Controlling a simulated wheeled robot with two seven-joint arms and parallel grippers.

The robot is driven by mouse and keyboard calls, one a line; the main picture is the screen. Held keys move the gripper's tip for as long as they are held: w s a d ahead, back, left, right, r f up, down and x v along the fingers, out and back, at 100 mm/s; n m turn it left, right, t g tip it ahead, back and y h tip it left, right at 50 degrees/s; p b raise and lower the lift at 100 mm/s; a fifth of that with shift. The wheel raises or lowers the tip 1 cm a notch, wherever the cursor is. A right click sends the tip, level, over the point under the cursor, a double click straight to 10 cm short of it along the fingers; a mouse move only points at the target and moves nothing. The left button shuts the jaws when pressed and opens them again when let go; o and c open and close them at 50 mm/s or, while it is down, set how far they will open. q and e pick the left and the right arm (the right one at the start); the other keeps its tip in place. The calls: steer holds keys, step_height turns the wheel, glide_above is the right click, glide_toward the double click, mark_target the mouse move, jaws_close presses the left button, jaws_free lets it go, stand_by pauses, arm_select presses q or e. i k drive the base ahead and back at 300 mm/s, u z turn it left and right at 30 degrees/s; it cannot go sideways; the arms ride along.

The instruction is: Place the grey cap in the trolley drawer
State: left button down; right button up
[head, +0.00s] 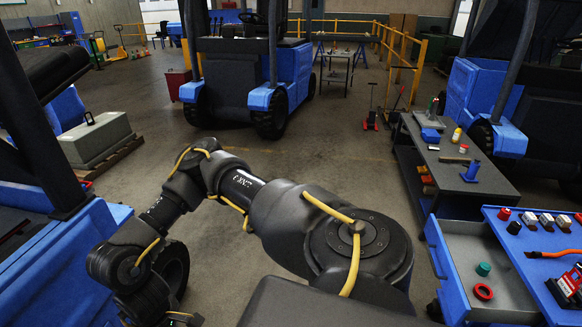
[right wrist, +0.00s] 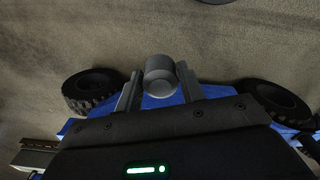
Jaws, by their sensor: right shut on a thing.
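The grey cap (right wrist: 160,88) is a short round piece, held between the two fingers of my right gripper (right wrist: 159,72) in the right wrist view. The gripper is shut on it. The blue trolley (head: 533,269) stands at the lower right of the head view. Its drawer (head: 487,246) is pulled open, with a grey floor. A green cap (head: 483,269) and a red ring (head: 484,291) lie in it, with bare floor around them.
Several small parts and an orange-handled tool stand on the trolley top. A dark bench (head: 447,176) with bottles and a blue vise-like part is behind it. Blue forklifts (head: 250,70) stand around. A grey block (head: 96,138) lies on a pallet at left. The middle floor is clear.

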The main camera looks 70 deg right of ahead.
mark_target(477, 279)
steer(key=z, duration=0.05)
steer(key=k, duration=0.3)
steer(key=z, duration=1.6)
steer(key=i, duration=1.05)
steer(key=z, duration=1.55)
steer(key=i, duration=1.35)
steer(key=z, duration=0.6)
